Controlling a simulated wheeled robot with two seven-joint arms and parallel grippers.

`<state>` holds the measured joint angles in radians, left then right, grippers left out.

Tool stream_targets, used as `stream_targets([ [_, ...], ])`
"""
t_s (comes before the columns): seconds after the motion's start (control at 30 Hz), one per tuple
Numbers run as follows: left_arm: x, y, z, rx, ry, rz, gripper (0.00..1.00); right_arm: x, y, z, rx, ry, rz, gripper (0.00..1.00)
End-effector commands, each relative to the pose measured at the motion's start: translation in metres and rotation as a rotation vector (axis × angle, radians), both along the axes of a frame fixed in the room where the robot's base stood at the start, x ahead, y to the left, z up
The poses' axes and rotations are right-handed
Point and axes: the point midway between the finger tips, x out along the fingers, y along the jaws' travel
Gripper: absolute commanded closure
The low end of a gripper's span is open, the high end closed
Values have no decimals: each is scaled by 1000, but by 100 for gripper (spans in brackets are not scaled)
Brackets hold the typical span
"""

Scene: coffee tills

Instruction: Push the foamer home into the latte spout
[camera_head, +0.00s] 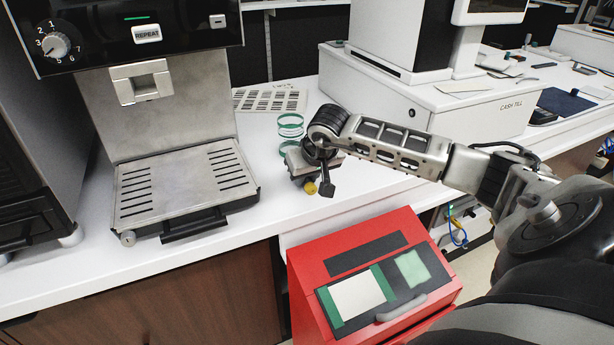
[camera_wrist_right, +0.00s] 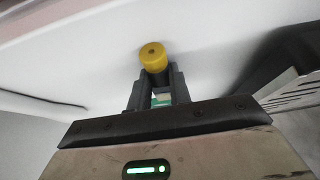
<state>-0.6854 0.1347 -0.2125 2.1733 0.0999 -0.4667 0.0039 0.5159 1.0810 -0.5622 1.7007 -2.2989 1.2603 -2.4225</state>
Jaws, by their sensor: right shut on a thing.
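The foamer is a small dark cylinder with a yellow end (camera_wrist_right: 153,56), seen in the right wrist view between the fingers of my right gripper (camera_wrist_right: 153,88). Its yellow end also shows in the head view (camera_head: 310,188). My right gripper (camera_head: 318,184) is shut on it above the front edge of the white counter, right of the coffee machine. The latte spout (camera_head: 141,82) is the metal fitting on the machine's front panel, above the drip tray, well left of the gripper. The foamer and the spout are apart. The foamer's body is mostly hidden in the head view. My left gripper is out of view.
The drip tray (camera_head: 186,186) with a black handle juts out under the spout. Green-banded rings (camera_head: 290,125) stand behind my right gripper. A red bin (camera_head: 372,224) stands below the counter edge. A white cash till (camera_head: 440,100) is at the right. Bare counter lies between tray and gripper.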

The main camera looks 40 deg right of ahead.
Motion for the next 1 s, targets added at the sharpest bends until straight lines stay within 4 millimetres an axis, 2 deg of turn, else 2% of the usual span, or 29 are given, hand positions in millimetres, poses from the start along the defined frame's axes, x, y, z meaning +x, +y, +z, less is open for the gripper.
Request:
stream_targets([
  [0.37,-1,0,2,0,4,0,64,0,0,4,0,-1,0,100],
  [0.8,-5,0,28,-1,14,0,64,0,0,47,-1,-2,0,100],
  [1.0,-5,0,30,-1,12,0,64,0,0,51,0,0,0,100],
])
